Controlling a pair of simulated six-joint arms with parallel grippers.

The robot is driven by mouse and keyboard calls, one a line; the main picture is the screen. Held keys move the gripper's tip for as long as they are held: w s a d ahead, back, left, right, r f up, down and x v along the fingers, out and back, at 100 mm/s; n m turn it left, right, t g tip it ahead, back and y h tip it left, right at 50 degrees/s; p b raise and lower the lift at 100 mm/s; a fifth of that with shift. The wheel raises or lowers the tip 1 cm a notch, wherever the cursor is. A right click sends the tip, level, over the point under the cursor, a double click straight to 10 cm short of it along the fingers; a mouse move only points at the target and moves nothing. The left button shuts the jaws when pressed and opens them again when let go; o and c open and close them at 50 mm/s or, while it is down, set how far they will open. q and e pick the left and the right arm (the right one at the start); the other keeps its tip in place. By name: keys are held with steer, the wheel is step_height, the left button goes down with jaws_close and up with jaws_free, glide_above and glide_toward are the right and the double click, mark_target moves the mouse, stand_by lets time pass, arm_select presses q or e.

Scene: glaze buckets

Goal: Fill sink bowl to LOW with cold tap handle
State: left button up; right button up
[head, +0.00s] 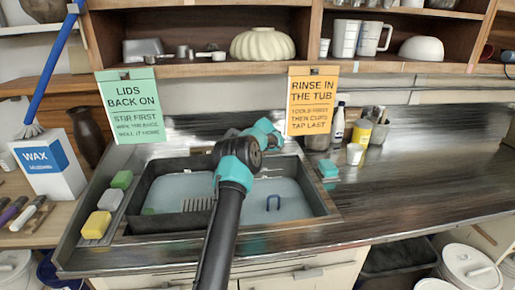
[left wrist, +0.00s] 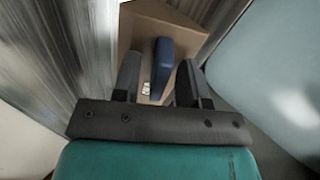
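The sink (head: 322,205) is a dark-rimmed basin with a pale blue-grey inside; I cannot tell the water level, and no level mark is readable. One of my arms crosses it from the front, with its wrist at the back rim hiding the tap area. In the left wrist view a blue handle (left wrist: 162,62), seemingly the cold tap handle, stands in front of a tan block. My left gripper (left wrist: 158,78) has its two dark fingers apart on either side of the handle, with a visible gap at the left. My right gripper is not in view.
A green sign (head: 130,105) and an orange sign (head: 312,100) hang above. A bottle (head: 338,125) and yellow tub (head: 362,131) stand behind. The right counter (head: 430,180) is clear.

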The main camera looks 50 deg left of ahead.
arm_select(q)
jaws_close()
steer(key=shift+m, duration=0.7)
jaws_free()
